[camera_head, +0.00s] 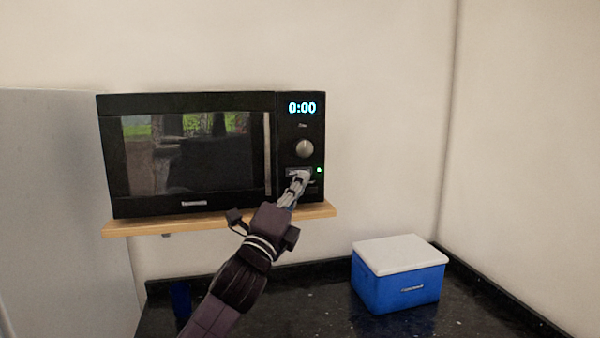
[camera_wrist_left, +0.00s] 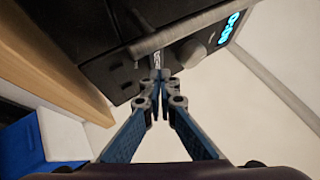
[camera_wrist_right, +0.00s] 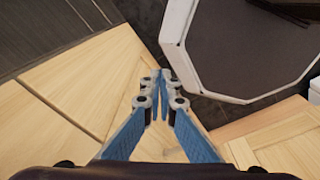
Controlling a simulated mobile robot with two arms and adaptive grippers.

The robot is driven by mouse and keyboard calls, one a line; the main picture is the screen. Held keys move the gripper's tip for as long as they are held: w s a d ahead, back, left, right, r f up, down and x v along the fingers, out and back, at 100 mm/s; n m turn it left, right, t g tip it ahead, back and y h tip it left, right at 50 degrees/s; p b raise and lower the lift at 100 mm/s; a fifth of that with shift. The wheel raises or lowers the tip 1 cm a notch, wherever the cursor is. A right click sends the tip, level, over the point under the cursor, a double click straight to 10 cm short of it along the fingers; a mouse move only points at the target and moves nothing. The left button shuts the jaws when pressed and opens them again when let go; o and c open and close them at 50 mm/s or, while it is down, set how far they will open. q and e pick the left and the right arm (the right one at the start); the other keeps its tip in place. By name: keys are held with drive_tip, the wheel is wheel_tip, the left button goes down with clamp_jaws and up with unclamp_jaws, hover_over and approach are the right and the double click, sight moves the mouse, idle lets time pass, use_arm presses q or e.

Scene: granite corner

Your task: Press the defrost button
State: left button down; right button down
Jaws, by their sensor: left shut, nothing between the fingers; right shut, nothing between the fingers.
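A black microwave (camera_head: 190,150) sits on a wooden shelf on the wall. Its right-hand panel has a blue display reading 0:00 and a round silver knob (camera_head: 304,148). Below the knob is a row of buttons (camera_head: 292,171), partly covered by my left gripper (camera_head: 300,176), and a small green light glows at its right. My left gripper is shut and empty, with its tips at or very near the panel in the left wrist view (camera_wrist_left: 160,75); I cannot tell whether they touch. The defrost label cannot be read. My right gripper (camera_wrist_right: 160,80) is shut and empty, away from the microwave.
The wooden shelf (camera_head: 125,228) edge runs just below the microwave. A blue cooler with a white lid (camera_head: 400,255) stands on the dark counter (camera_head: 310,300) at right. A dark blue object (camera_head: 181,300) is at the counter's left. The right wrist view shows wooden surfaces (camera_wrist_right: 80,75).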

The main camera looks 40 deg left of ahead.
use_arm(q)
drive_tip(key=shift+s+d, duration=0.15)
drive_tip(key=s+d, duration=0.2)
drive_tip(key=s+d+p, duration=0.1)
drive_tip(key=d, duration=0.1)
drive_tip(key=shift+s+d, duration=0.2)
drive_tip(key=shift+s, duration=0.2)
idle(0.6)
